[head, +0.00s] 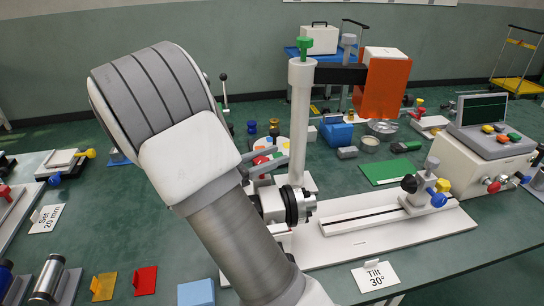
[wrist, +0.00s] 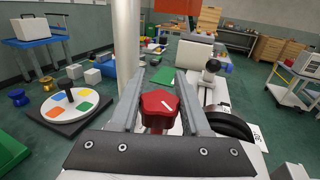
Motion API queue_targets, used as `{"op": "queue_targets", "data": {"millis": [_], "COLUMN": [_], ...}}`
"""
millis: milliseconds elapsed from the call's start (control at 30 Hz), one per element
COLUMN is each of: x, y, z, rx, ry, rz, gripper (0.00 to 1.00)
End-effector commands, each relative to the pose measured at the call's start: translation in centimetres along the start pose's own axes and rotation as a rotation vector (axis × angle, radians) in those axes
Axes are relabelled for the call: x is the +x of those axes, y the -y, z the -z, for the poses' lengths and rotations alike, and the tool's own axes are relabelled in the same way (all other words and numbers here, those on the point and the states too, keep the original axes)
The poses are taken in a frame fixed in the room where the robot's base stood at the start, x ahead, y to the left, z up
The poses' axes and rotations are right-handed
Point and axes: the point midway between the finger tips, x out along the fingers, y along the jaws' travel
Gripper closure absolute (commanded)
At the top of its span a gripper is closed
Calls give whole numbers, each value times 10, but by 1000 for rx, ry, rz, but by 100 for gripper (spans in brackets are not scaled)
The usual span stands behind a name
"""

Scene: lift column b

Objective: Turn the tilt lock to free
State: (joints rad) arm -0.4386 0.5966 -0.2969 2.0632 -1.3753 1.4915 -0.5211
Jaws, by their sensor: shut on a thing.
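In the wrist view my gripper (wrist: 160,100) has its two grey fingers on either side of a red lobed knob (wrist: 160,108) with a white mark line on its top. The fingers are shut on this knob, which I take for the tilt lock. Any lettering beside it is hidden. In the head view my gripper (head: 271,158) is beside the foot of a white upright column (head: 300,125), and my arm covers much of that area. A black ringed part (head: 297,205) sits just below it; it also shows right of the fingers in the wrist view (wrist: 230,126).
The column carries a green top knob (head: 304,46) and a dark crossarm with an orange panel (head: 385,90). A white rail base (head: 390,232) holds a carriage with blue and yellow knobs (head: 437,196). A "Tilt 30°" card (head: 375,276) lies in front. A console (head: 485,150) stands right.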

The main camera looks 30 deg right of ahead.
Motion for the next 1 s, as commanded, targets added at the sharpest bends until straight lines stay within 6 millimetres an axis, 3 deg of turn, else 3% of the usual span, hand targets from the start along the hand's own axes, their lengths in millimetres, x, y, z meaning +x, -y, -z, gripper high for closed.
{"op": "queue_targets", "data": {"millis": [367, 1000], "x": [-1, -4], "y": [-1, -13], "z": [-2, 1], "rx": [-2, -2], "ry": [-1, -2], "rz": [-59, -508], "gripper": [100, 100]}}
